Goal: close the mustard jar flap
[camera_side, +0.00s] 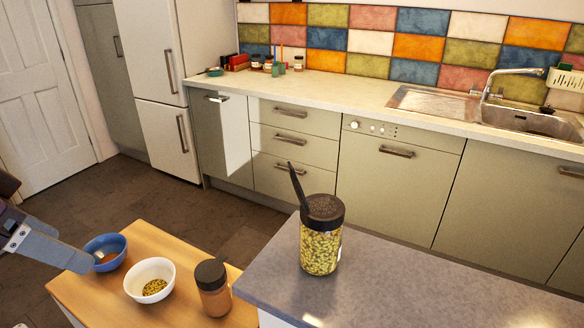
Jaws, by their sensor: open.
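A clear jar (320,250) filled with yellow-green seeds, seemingly the mustard jar, stands upright on the grey counter. Its dark round lid (324,208) is on top. A thin dark flap (297,187) sticks up from the left side of the lid, tilted a little to the left, so it stands open. My gripper (78,261) enters from the left edge, well left of the jar and apart from it. It is open, with nothing seen in it; one grey finger shows clearly and the other is hard to make out.
A wooden table (180,255) at lower left holds a blue bowl (105,243), a white bowl (136,284) and a brown jar (213,296) with a dark lid. The grey counter (430,290) is bare right of the seed jar. Kitchen cabinets and a sink (530,122) stand behind.

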